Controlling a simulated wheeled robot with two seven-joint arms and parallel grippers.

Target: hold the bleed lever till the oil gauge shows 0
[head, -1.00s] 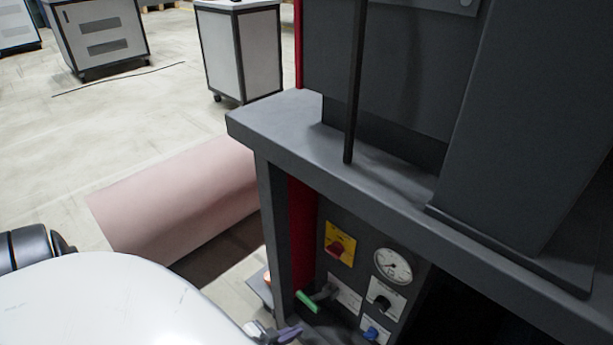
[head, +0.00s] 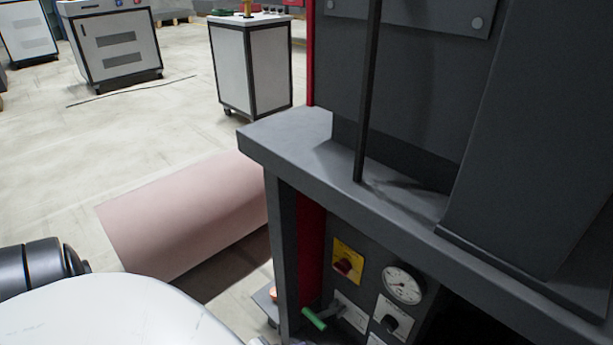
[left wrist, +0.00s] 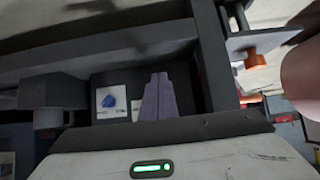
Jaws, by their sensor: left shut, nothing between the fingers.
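The bleed lever, with a green grip (head: 314,319) on a dark arm, stands out from the lower left of the dark control panel in the head view. The oil gauge (head: 403,284) is a round white dial on that panel; its needle points to the left side, but the numbers are too small to read. My left gripper (left wrist: 160,97) is shut and empty in the left wrist view, its purple-grey fingers together in front of the panel. In the head view it is almost wholly below the bottom edge. The lever is not clear in the wrist view. My right gripper is not in view.
The panel also bears a red switch on a yellow plate (head: 346,261), a black knob (head: 389,324) and a blue knob (left wrist: 110,101). The machine's grey ledge (head: 290,135) and leg (head: 284,250) frame it. A pink roll-like object (head: 185,215) lies left.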

